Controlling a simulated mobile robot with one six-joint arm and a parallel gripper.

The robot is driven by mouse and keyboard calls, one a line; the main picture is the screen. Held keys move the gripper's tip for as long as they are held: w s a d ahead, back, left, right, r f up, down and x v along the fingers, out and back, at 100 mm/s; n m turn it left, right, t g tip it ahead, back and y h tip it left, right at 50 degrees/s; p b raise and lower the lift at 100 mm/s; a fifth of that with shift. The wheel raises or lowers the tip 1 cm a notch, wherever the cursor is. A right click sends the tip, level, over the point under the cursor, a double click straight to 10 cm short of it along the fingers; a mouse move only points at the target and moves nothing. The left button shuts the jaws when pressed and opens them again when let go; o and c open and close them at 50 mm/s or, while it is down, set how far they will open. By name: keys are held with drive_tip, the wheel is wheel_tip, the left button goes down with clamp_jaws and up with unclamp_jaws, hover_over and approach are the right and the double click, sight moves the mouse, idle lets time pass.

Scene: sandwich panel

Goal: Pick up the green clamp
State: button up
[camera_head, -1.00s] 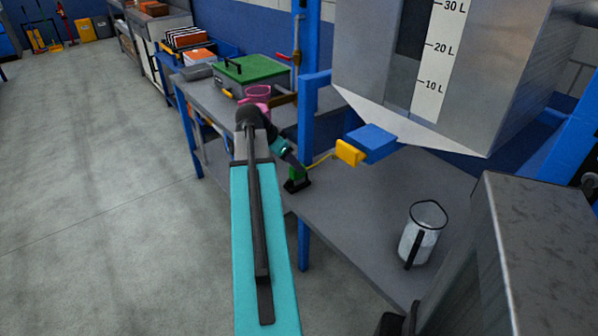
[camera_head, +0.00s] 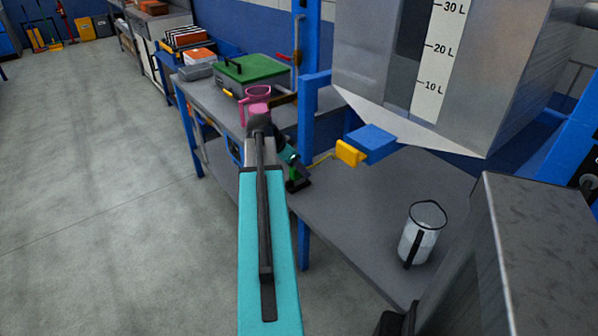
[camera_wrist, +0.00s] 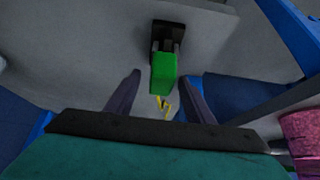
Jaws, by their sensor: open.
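The green clamp (camera_wrist: 163,72) stands on the grey table with its dark base (camera_wrist: 167,38) at the top of the wrist view. It lies ahead of my gripper (camera_wrist: 160,90), roughly between the two dark fingers, which are apart with nothing between their tips that I can see held. In the head view the clamp (camera_head: 296,180) shows only in part near the table's left edge, close to the blue post. My teal arm and gripper hide some of it there.
A blue post (camera_head: 308,120) rises beside the clamp. A blue and yellow valve (camera_head: 365,145) hangs under the metal tank (camera_head: 440,60). A pink cup (camera_head: 256,97) and a green-lidded box (camera_head: 251,70) stand on the farther bench.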

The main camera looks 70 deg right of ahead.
clamp_jaws()
drive_tip(key=shift+r, duration=0.15)
drive_tip(key=shift+r, duration=1.35)
drive_tip(key=shift+a+r, duration=0.1)
drive_tip(key=shift+r, duration=0.2)
drive_tip(key=w+a+r+b, duration=0.1)
drive_tip(key=w+a, duration=0.3)
drive_tip(key=a, duration=1.1)
drive_tip(key=shift+w+r+b, duration=0.2)
drive_tip(key=shift+b, duration=0.15)
